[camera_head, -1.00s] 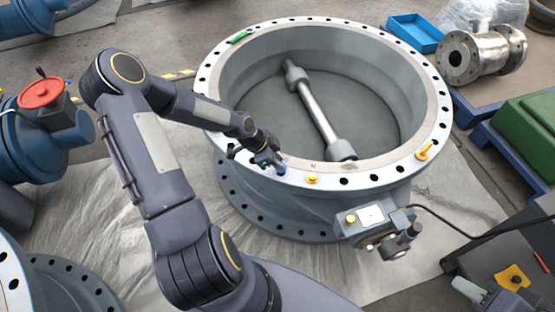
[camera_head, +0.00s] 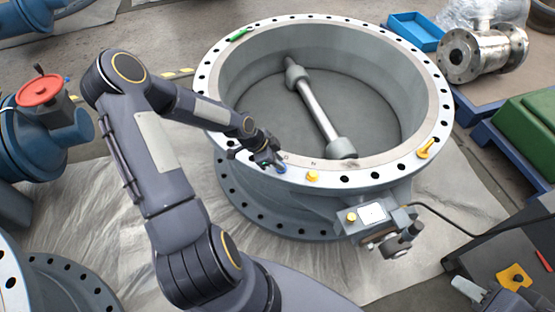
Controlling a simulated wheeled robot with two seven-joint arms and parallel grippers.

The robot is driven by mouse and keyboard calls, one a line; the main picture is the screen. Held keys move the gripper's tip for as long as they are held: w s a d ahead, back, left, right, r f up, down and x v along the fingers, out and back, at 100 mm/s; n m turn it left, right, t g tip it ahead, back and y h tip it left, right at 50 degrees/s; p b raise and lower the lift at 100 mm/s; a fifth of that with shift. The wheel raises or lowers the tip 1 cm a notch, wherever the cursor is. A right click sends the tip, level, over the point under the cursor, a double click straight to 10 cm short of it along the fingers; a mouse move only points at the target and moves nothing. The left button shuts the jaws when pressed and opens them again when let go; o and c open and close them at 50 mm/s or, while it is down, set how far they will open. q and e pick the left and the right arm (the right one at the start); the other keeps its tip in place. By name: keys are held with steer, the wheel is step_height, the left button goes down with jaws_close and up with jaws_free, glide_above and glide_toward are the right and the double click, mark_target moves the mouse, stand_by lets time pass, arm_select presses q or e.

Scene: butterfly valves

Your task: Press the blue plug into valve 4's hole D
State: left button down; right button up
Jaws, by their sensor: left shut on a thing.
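The valve (camera_head: 440,110) is a large grey ring with a flange full of bolt holes, standing in the middle. My left gripper (camera_head: 272,161) is over the front-left part of this flange, shut on the blue plug (camera_head: 281,169). The plug shows as a small blue spot at the fingertips, at the flange face beside a small letter mark. I cannot tell whether the plug is in a hole or just above one. The letters are too small to read surely, and the gripper hides part of the flange. My right gripper is not in view.
A yellow plug (camera_head: 312,176) sits just right of the gripper, and a yellow-orange piece (camera_head: 426,148) lies on the right of the flange. A green piece (camera_head: 238,35) lies at the back left. A grey box with a cable (camera_head: 375,214) sticks out at the front.

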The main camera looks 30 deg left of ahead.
arm_select(q)
steer(key=shift+f, duration=0.3)
steer(key=shift+f+b, duration=0.25)
steer(key=shift+b, duration=0.2)
steer(key=c, duration=0.7)
jaws_free()
steer(key=shift+o, duration=0.2)
steer(key=shift+r, duration=0.15)
steer(key=shift+r+p, duration=2.4)
steer(key=shift+r, duration=0.5)
